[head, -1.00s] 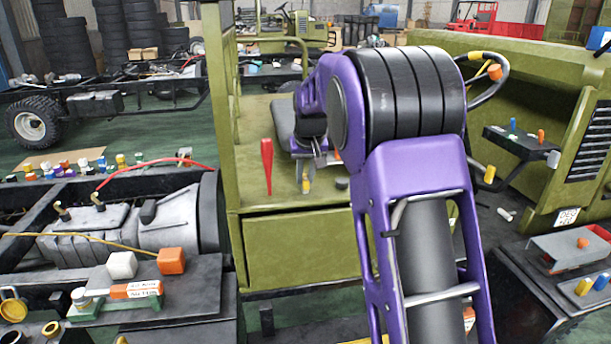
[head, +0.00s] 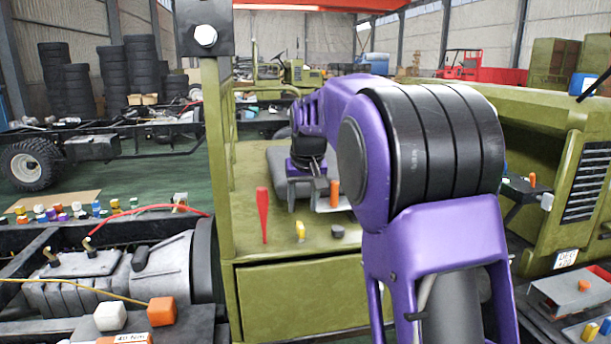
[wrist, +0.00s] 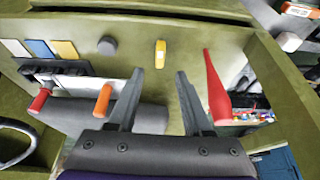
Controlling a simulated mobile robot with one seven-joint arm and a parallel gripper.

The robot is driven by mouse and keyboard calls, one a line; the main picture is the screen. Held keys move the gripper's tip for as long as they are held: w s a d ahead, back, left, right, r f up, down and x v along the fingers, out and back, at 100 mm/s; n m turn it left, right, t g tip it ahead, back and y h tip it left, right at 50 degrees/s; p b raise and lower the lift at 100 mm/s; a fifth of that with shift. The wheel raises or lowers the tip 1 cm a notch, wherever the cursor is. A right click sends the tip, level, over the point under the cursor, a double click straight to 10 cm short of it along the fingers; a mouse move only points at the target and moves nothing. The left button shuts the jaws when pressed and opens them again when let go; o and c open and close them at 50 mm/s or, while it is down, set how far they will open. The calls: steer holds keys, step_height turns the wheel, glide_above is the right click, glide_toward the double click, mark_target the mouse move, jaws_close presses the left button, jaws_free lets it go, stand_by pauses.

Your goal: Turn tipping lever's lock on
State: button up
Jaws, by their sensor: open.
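No label shows which part is the tipping lever's lock. A small upright yellow piece (head: 300,231) stands on the green cab floor; it shows ahead of my fingers in the wrist view (wrist: 160,52). A red lever (head: 263,214) stands to its left in the head view and at right in the wrist view (wrist: 214,90). An orange-handled lever (head: 334,192) is close to my gripper (head: 316,172), left of the fingers in the wrist view (wrist: 103,98). My gripper is open, with nothing between its fingers (wrist: 159,76), apart from the yellow piece.
A dark round knob (wrist: 107,46) is beside the yellow piece. Another red-handled lever (wrist: 40,99) and blue, white and yellow plates (wrist: 40,49) lie left in the wrist view. A grey seat (head: 279,160) and the cab's green post (head: 216,130) are near my arm.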

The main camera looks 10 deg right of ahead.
steer(key=v, duration=0.9)
steer(key=shift+r, duration=0.3)
steer(key=shift+s, duration=0.1)
